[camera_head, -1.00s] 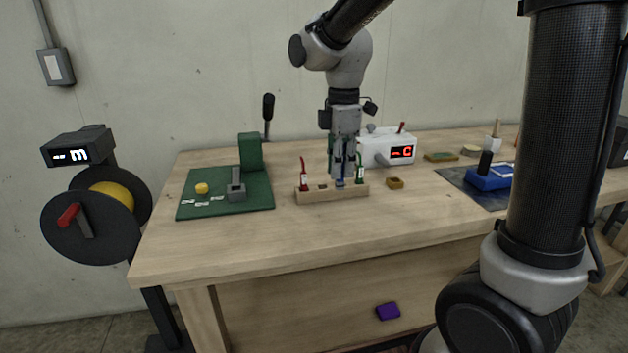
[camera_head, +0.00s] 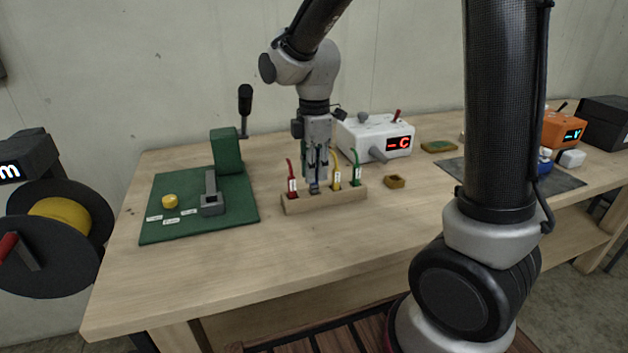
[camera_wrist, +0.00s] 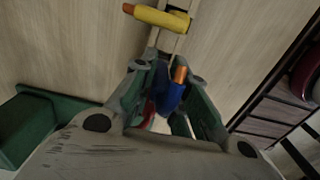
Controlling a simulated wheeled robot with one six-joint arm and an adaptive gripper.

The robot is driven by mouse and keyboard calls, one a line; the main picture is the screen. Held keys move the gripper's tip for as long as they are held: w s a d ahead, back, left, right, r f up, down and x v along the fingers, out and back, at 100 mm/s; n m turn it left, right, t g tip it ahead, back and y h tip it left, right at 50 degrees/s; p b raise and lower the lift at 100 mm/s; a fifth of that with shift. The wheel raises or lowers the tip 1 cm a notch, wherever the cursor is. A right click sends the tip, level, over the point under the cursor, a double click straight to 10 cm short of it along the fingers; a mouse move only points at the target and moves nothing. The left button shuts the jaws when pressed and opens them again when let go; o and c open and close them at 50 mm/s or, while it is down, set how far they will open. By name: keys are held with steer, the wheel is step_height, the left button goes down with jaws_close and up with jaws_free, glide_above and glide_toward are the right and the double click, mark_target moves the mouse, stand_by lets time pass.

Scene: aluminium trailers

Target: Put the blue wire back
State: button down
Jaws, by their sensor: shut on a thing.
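The wooden rack (camera_head: 325,203) stands on the workbench. It holds a red wire (camera_head: 292,184) at its left, and a yellow wire (camera_head: 337,182) and a green wire (camera_head: 356,178) at its right. My gripper (camera_head: 315,184) points down over the rack between the red and yellow wires. It is shut on the blue wire (camera_wrist: 170,93), whose blue body and orange tip show between the fingers in the wrist view. In the head view the blue wire's lower end (camera_head: 314,188) is at the rack's top; whether it sits in a slot I cannot tell.
Behind is a white box (camera_head: 365,138) with a red display. A small brown block (camera_head: 395,182) lies to the right. The bench front is clear.

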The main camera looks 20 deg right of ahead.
mark_target(314, 191)
steer(key=shift+f, duration=1.45)
steer(key=shift+f, duration=0.2)
steer(key=c, duration=1.4)
jaws_free()
steer(key=shift+r, duration=0.1)
